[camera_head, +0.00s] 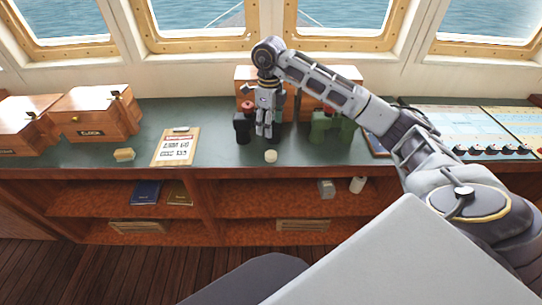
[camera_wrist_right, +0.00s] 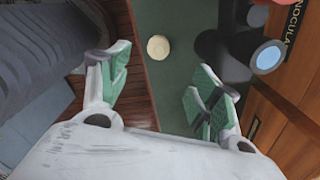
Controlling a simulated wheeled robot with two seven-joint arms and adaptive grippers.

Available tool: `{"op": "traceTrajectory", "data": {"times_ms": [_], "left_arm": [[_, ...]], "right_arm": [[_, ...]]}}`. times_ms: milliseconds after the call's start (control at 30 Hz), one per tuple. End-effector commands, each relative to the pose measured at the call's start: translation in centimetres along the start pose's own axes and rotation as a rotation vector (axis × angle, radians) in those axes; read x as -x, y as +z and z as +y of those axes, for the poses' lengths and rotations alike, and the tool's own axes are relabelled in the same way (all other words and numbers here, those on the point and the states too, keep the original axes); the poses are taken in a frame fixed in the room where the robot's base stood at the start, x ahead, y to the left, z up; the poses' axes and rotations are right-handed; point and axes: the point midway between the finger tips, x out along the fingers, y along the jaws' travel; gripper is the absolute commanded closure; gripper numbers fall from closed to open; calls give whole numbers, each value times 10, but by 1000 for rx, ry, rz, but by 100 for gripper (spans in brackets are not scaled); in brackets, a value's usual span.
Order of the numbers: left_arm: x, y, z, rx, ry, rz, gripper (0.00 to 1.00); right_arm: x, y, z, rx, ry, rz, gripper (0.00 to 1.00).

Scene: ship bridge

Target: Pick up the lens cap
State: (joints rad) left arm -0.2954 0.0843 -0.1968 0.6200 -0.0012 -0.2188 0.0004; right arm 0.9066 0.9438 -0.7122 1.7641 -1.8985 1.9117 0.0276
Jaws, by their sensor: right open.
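A small round cream disc, which I take to be the lens cap (camera_head: 271,156), lies flat near the front edge of the green counter (camera_head: 215,148). It also shows in the right wrist view (camera_wrist_right: 158,48), just beyond the gap between the fingers and apart from them. My right gripper (camera_head: 267,131) points down over the counter, behind the cap in the head view. Its green-padded fingers (camera_wrist_right: 157,76) are open with nothing between them. My left gripper is not in view.
Black binoculars (camera_head: 243,125) stand close left of the right gripper, with a red-topped item by them. Green binoculars (camera_head: 333,127) stand to the right. A wooden binocular box (camera_head: 345,76) is behind.

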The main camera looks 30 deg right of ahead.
Motion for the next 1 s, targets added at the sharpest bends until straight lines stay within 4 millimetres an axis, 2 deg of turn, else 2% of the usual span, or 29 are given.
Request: {"op": "traceTrajectory", "data": {"times_ms": [700, 1000], "left_arm": [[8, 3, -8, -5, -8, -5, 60], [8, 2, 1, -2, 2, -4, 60]], "right_arm": [[-76, -1, 1, 0, 1, 1, 36], [-83, 0, 0, 1, 0, -1, 36]]}}
